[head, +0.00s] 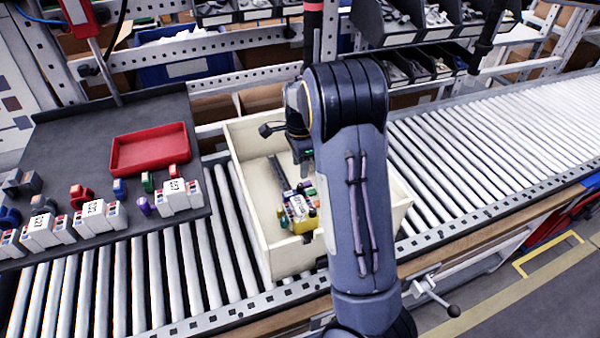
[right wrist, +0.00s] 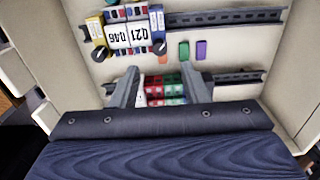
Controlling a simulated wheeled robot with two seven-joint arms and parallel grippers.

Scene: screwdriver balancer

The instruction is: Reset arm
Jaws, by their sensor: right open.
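My right arm (head: 350,170) reaches over the cream open box (head: 257,230) on the roller conveyor. In the right wrist view my right gripper (right wrist: 160,80) is open over the inside of the box. Its two fingers stand apart, with several red and green blocks (right wrist: 166,92) showing between and beyond them on a dark rail. Whether the fingers touch them I cannot tell. In the head view the arm hides most of this gripper and part of the box. My left gripper is not in view.
A grey tray board (head: 75,140) at left holds a red bin (head: 150,150) and several terminal blocks. In the box are dark rails (right wrist: 220,16), labelled white modules (right wrist: 128,35), and small green and purple pieces (right wrist: 200,49). Shelves with parts bins stand behind. The conveyor's right side (head: 480,150) is clear.

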